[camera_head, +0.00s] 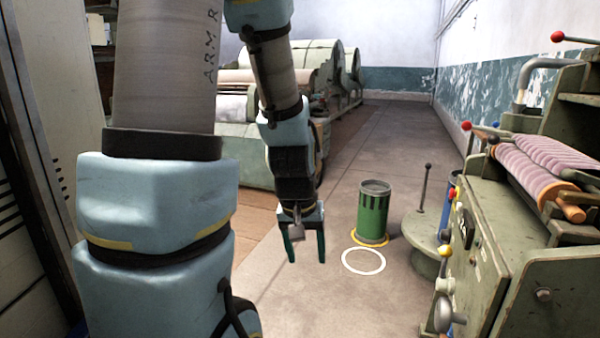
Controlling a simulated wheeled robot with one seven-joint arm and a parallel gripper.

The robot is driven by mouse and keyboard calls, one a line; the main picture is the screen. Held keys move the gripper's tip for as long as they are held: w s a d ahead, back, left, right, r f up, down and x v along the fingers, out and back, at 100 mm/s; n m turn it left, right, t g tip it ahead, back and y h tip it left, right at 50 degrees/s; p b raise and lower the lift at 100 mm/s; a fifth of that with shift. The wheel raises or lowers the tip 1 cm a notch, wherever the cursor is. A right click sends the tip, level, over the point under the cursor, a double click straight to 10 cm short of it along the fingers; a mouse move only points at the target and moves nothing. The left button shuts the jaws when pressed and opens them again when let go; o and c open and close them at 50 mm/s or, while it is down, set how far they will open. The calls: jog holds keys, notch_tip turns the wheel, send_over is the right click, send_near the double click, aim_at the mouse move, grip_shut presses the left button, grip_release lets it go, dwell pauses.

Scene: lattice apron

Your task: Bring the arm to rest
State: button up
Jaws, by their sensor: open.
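My arm fills the left and upper middle of the head camera view, with its light blue joints and grey links. It bends down from the top edge to my gripper (305,250), which points downward with its two dark green fingers apart. Nothing shows between the fingers. The gripper hangs in front of the floor, left of a green bin; I cannot tell its exact height above the floor.
A green cylindrical bin (373,212) stands by a yellow ring, with a white ring (363,261) on the floor in front. A green machine with rollers (545,165) and levers stands at right. Larger machines (320,75) stand behind my arm. The floor aisle (385,130) is clear towards the back.

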jog(key=s+a+r+y, duration=0.1)
jog(key=a+r, duration=0.1)
jog(key=a, duration=0.6)
notch_tip(320, 180, up, 13)
jog(key=p, duration=1.3)
jog(key=shift+s+g, duration=0.3)
jog(key=shift+o, duration=0.3)
